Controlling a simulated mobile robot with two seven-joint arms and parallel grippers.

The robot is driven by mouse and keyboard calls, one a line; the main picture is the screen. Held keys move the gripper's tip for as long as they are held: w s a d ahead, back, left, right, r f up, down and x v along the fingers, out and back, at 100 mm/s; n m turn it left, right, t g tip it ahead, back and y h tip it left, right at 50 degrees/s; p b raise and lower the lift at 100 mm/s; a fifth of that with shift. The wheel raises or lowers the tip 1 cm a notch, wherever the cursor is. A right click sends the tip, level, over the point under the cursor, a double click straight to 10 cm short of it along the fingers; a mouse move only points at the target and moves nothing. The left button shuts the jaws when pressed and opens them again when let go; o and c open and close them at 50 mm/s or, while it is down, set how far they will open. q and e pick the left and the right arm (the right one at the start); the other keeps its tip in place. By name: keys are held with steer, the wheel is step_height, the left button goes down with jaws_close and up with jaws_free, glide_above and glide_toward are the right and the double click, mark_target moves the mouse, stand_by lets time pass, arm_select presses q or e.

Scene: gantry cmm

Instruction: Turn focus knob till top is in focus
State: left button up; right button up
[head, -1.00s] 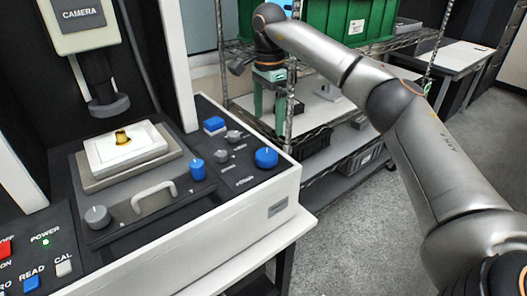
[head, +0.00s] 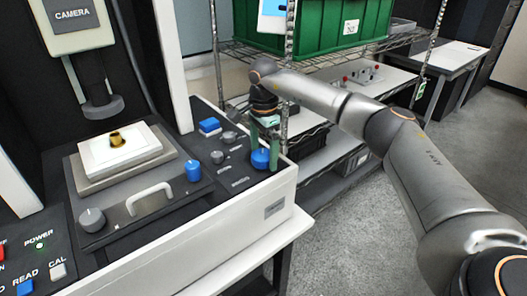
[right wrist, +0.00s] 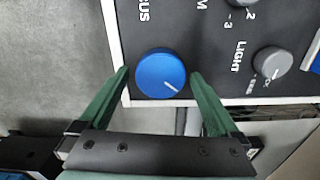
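The blue focus knob (head: 260,159) sits at the right end of the machine's black panel. It also shows in the right wrist view (right wrist: 158,70), with a white pointer line toward the lower right and part of the "FOCUS" label beside it. My right gripper (head: 264,146) is over the knob, pointing down. In the right wrist view its green fingers (right wrist: 160,76) are open, one on each side of the knob, with small gaps visible. A gold part (head: 116,138) stands on a white block (head: 122,155) below the camera (head: 78,22). My left gripper is out of view.
Grey knobs (head: 229,138), a blue button (head: 209,126) and another blue knob (head: 193,171) share the panel. Wire shelving (head: 345,150) with a green crate (head: 335,25) stands behind my right arm.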

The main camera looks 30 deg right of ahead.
steer(key=c, duration=1.2)
